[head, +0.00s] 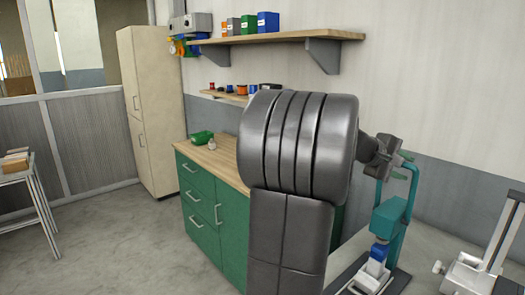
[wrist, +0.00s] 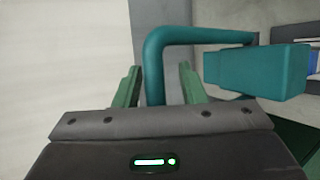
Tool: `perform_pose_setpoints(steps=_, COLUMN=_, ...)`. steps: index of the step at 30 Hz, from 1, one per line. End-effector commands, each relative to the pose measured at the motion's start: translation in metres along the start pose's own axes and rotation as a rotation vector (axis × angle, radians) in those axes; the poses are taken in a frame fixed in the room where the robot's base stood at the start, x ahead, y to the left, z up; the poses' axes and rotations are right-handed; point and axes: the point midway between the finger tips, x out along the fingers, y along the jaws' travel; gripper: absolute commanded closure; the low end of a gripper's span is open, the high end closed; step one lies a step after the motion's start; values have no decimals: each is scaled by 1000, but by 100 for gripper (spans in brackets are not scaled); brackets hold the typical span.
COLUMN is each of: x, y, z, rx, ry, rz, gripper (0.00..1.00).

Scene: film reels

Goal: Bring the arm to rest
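My gripper (head: 400,158) is at the right in the head view, at the top of a teal frame (head: 411,190) on the bench. In the wrist view its two green fingers (wrist: 158,72) stand apart, with a gap between them. The teal tube of the frame shows between the fingers in that view. I cannot tell whether the tube lies between them or beyond them. I see nothing gripped. My dark arm fills the middle of the head view and hides part of the bench and cabinet.
A teal block (head: 388,217) is on the frame, above a blue-and-white piece (head: 376,262). A white stand (head: 486,262) is at the right. A green cabinet (head: 202,207) with a wooden top is left of my arm. A shelf (head: 270,37) holds boxes.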

Motion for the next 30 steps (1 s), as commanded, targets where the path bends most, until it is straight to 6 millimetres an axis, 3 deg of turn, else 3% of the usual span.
perform_pose_setpoints(steps=11, x=-18, y=1, z=-1, rx=1, ry=2, rz=3, gripper=63)
perform_pose_setpoints(steps=30, x=-130, y=-1, z=-2, rx=0, ry=4, rz=0, gripper=63)
